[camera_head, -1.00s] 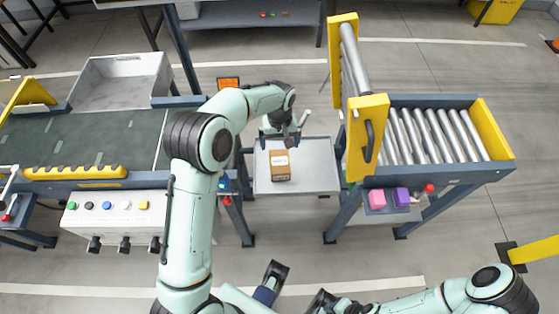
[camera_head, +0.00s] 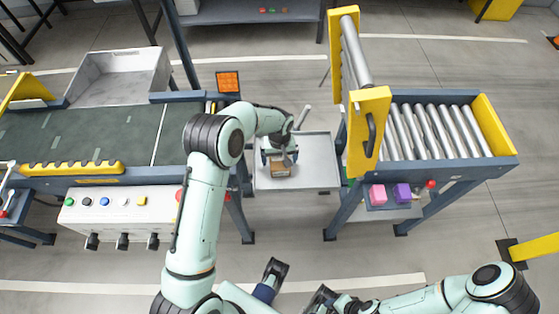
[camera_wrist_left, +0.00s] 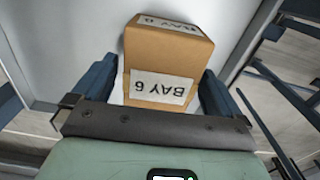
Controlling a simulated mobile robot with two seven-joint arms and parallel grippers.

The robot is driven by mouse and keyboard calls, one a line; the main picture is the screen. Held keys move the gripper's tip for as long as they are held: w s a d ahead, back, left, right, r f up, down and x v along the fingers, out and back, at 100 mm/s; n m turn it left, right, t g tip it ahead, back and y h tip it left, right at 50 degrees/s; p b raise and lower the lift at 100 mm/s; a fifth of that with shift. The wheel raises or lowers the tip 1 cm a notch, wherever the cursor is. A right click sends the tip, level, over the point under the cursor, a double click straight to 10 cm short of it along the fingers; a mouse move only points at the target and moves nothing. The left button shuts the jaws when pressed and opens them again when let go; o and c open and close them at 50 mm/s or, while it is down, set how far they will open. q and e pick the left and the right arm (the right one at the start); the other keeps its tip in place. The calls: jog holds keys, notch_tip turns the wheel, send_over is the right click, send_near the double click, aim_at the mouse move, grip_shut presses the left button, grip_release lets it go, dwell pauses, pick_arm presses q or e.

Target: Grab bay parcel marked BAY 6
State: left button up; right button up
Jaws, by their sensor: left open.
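The brown bay parcel (camera_head: 281,171) sits on the grey tray table (camera_head: 316,165) between the conveyor and the roller stand. In the left wrist view the parcel (camera_wrist_left: 165,62) shows white labels on its near face and top; the near one reads BAY 6, upside down. My left gripper (camera_head: 280,155) is over the parcel and hides part of it in the head view. In the left wrist view its two fingers (camera_wrist_left: 160,90) are open, one on either side of the parcel's near part, with no clear grip.
The conveyor (camera_head: 85,135) with a grey bin (camera_head: 118,78) is on the left, above a white button panel (camera_head: 120,215). On the right is the roller stand (camera_head: 435,132) with a raised yellow gate (camera_head: 368,130). Pink (camera_head: 378,194) and purple (camera_head: 402,193) blocks sit below it.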

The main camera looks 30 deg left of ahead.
pick_arm(q)
jog(key=c, duration=1.1)
jog(key=shift+r, duration=0.15)
